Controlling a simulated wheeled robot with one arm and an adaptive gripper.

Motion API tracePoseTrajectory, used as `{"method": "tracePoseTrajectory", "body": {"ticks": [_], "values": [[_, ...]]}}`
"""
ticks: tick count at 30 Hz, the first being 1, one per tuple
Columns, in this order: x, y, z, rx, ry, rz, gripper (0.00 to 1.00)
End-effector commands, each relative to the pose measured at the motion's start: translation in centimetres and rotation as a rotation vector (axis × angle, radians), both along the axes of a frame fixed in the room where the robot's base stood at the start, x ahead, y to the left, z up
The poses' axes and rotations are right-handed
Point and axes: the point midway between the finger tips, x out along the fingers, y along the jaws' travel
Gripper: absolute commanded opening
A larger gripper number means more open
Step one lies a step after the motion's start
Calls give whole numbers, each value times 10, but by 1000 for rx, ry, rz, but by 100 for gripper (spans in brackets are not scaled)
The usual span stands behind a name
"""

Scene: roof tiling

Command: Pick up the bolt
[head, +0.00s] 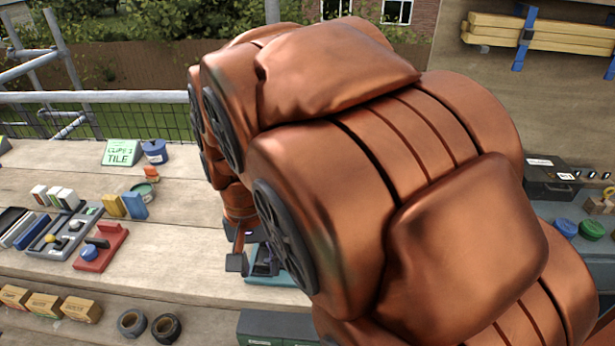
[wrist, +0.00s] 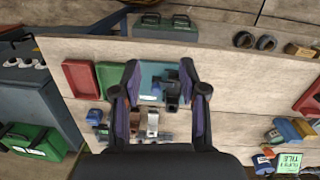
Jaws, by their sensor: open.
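My gripper (wrist: 160,66) is open in the wrist view, its two fingers pointing away from me with a gap between them. Between the fingers, beyond the tips, lies a teal tray (wrist: 150,75) with small dark pieces on it. A small silver metal piece (wrist: 152,122) and other small dark parts lie closer in, between the fingers. I cannot tell which of these small pieces is the bolt. In the head view my gripper (head: 248,262) is low over the boards beside the teal tray (head: 292,279), mostly hidden by my copper-coloured arm.
In the head view a red tray (head: 103,257) and a grey tray (head: 65,238) lie left. A green tile sign (head: 122,152) and blue tub (head: 155,151) stand behind. Tape rolls (head: 132,322) are in front. In the wrist view, a green case (wrist: 35,142) is left.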

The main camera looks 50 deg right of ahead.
Motion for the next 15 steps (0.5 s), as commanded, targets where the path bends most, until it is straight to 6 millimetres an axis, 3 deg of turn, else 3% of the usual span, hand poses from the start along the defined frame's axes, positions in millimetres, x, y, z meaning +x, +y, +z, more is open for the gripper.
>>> {"method": "tracePoseTrajectory", "body": {"ticks": [6,15], "values": [[61,-59,10,-49,-37,-484,43],[129,-151,9,-96,-92,-1093,43]]}}
